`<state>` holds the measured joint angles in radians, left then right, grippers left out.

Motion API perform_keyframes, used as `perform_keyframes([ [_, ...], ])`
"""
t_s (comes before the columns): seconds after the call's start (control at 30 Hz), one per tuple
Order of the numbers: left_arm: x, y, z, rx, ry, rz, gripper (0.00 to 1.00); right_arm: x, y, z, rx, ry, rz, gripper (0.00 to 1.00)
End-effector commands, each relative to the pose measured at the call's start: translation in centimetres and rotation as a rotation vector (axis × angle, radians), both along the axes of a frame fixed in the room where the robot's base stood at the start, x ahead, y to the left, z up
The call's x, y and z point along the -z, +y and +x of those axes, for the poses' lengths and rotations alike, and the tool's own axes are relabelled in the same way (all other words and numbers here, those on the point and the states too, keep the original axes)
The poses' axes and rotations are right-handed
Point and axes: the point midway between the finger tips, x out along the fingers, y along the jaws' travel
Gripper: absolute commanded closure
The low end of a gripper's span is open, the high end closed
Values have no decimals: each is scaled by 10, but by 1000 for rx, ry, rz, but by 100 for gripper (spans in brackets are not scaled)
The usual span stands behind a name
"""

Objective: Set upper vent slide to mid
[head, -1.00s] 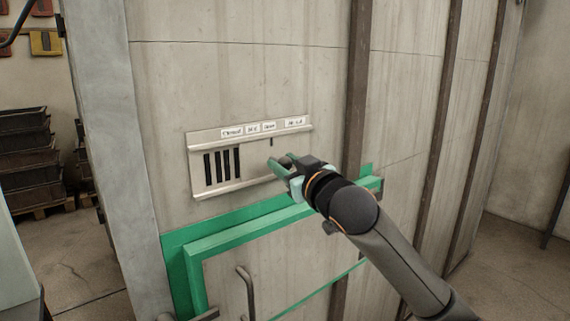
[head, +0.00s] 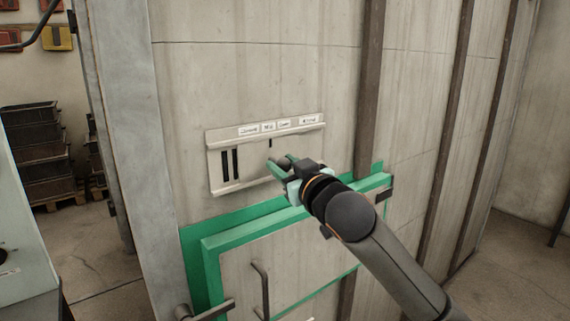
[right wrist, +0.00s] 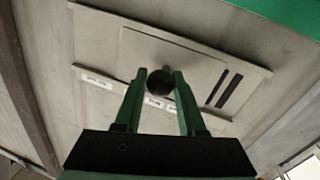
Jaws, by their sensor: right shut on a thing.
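The upper vent panel (head: 225,136) is a pale metal frame on the wall, with a row of small labels along its top, among them Mid (head: 268,127) and Open (head: 285,125). Its flat slide plate (head: 254,160) carries a dark pointer mark (head: 270,142), which stands about under the Mid label. Two dark vent slots (head: 231,165) show at the left of the plate. My right gripper (head: 281,165) is shut on the slide's dark round knob (right wrist: 160,82), seen between the green fingers in the right wrist view. My left gripper is not in view.
A green-framed door (head: 212,246) with a bar handle (head: 262,285) lies below the panel, close under my right arm. Stacked dark bins (head: 38,155) stand at the far left. The wall above the panel is clear.

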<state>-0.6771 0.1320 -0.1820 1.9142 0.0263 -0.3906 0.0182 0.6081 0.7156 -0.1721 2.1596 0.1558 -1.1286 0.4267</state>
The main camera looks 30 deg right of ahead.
Motion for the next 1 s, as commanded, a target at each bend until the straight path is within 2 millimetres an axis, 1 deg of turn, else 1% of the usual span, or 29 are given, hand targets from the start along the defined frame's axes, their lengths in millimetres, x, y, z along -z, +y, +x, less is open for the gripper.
perform_keyframes([
  [0.03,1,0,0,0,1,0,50,1,0,0,1,1,0,59],
  [0.27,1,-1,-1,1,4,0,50,1,-1,0,1,1,0,33],
  [0.3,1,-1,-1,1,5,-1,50,1,-1,0,1,1,0,31],
  [0.53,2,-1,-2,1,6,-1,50,0,-1,0,1,0,0,31],
  [0.63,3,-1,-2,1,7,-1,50,1,0,-5,2,0,1,31],
  [0.77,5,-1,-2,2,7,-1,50,1,2,-20,0,0,0,31],
  [0.87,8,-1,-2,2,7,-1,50,2,5,-39,-1,-1,0,31],
  [1.0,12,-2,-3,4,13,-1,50,2,8,-69,-1,-1,0,31],
])
